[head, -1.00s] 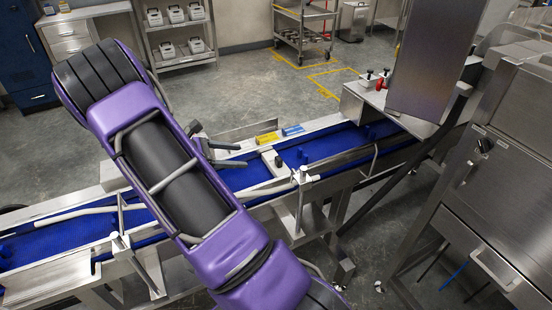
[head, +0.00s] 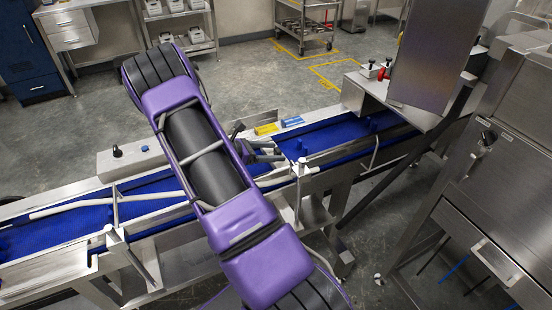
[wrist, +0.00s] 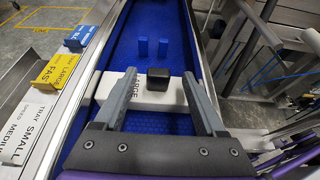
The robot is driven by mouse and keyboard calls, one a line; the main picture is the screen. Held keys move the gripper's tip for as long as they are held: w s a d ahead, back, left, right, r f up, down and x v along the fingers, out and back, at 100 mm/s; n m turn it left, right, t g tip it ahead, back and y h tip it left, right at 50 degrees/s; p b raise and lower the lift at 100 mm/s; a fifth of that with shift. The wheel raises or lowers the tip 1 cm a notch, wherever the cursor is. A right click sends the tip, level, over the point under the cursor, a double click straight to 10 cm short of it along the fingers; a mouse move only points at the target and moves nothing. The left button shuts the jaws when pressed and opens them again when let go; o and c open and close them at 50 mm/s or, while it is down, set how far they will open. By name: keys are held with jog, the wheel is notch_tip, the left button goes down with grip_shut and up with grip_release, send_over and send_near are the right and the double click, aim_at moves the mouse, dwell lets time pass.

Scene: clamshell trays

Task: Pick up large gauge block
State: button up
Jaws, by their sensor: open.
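The large gauge block (wrist: 152,92) is a white bar with dark lettering and a black knob (wrist: 158,76) on top. It lies across the blue belt in the wrist view. My gripper (wrist: 160,74) is open, with one grey finger on each side of the knob. The fingers reach over the block, and the left one covers part of the lettering. I cannot tell whether they touch it. In the head view my gripper (head: 279,150) is above the belt, and my arm and fingers hide most of the block.
Blue pegs (wrist: 152,47) stand on the belt beyond the block. A yellow sign (wrist: 60,69), a blue sign (wrist: 83,32) and a white sign (wrist: 27,129) line the left rail. A metal box with a black knob (head: 117,150) stands by the conveyor's far side. Metal rails edge the belt.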

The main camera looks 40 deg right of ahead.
jog(key=x, duration=0.5)
jog(key=shift+w+d, duration=0.1)
jog(key=shift+d, duration=0.1)
grip_shut()
